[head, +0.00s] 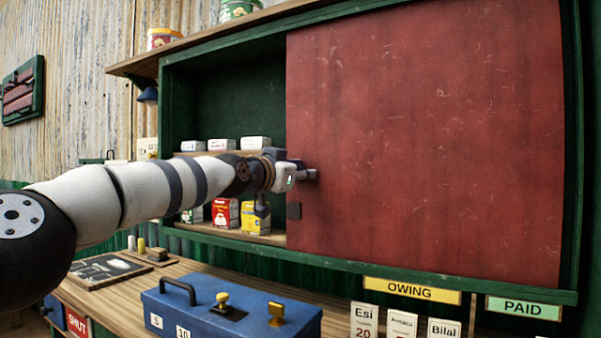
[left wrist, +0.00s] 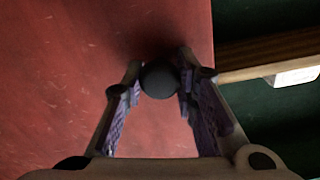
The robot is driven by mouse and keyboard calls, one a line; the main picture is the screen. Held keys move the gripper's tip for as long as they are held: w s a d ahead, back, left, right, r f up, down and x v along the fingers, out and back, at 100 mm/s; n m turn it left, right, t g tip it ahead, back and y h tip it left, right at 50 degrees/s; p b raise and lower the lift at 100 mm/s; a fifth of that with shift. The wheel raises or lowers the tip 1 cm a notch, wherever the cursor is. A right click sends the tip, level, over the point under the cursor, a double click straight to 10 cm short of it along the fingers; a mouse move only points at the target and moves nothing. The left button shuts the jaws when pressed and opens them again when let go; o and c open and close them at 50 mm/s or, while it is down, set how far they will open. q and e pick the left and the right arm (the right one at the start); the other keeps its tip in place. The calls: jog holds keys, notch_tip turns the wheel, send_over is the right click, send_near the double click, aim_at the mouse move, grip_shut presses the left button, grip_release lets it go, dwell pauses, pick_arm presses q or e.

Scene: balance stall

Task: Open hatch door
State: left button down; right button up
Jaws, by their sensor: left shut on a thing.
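The hatch door is a scratched red panel (head: 430,140) covering the right part of a green-framed cupboard; the left part stands uncovered. My left gripper (head: 303,173) reaches in from the left to the door's left edge. In the left wrist view my left gripper (left wrist: 160,85) is shut on a dark round knob (left wrist: 160,80) on the red door (left wrist: 60,70), with a fingertip on either side of it. In the head view the gripper hides the knob. My right gripper is not in view.
The uncovered left part has shelves with white packs (head: 255,143), a red box (head: 226,213) and a yellow box (head: 256,217). Below, a blue cash box (head: 235,318) and a slate (head: 105,268) rest on the wooden counter. OWING (head: 411,290) and PAID (head: 523,307) labels are at the lower right.

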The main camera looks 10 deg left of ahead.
pick_arm(q)
jog(key=shift+d+f, duration=0.2)
jog(key=c, duration=1.2)
grip_release()
jog(key=shift+c, duration=0.2)
jog(key=shift+r, duration=0.15)
jog(key=shift+s+r, duration=0.1)
jog(key=shift+s, duration=0.25)
jog(key=v, duration=0.7)
jog(key=shift+a, duration=0.15)
jog(key=shift+w+f, duration=0.1)
jog(key=shift+f, duration=0.1)
